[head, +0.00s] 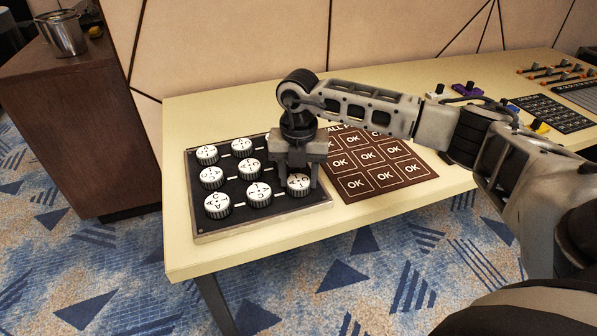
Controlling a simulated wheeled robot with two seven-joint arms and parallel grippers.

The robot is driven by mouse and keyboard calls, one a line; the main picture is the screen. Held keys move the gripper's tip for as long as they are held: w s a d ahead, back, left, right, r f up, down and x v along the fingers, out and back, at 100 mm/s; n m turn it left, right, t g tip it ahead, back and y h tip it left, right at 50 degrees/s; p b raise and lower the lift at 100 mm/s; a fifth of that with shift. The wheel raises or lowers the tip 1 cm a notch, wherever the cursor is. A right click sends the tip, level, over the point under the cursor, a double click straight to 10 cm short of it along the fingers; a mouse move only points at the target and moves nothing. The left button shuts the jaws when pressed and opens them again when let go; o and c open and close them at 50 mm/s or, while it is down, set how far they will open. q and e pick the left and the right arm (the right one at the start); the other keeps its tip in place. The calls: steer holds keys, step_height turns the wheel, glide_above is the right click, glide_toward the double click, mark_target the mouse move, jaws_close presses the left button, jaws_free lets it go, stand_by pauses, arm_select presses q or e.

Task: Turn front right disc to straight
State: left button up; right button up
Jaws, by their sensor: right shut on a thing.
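A dark panel (237,219) with a light frame lies on the table and carries several white round discs with ribbed rims and black markings. The front right disc (298,183) sits at the panel's front right corner. My right gripper (299,180) points down over it, with its fingers on either side of the disc and shut on it. The disc's markings are partly hidden by the fingers. The front middle disc (259,194) and the front left disc (217,204) are in plain view. The back right of the panel is hidden behind my gripper. My left gripper is not in view.
A brown card with several OK squares (384,178) lies right of the panel, partly under my right arm. A control board (551,112) and small coloured connectors (467,89) are farther right. A brown cabinet with a metal cup (62,34) stands at left.

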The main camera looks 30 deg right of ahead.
mark_target(299, 180)
steer(key=shift+w+r+m, duration=0.1)
steer(key=shift+r+m, duration=0.05)
steer(key=shift+m, duration=0.15)
steer(key=o, duration=1)
step_height(299, 180, up, 16)
steer(key=shift+p, duration=0.3)
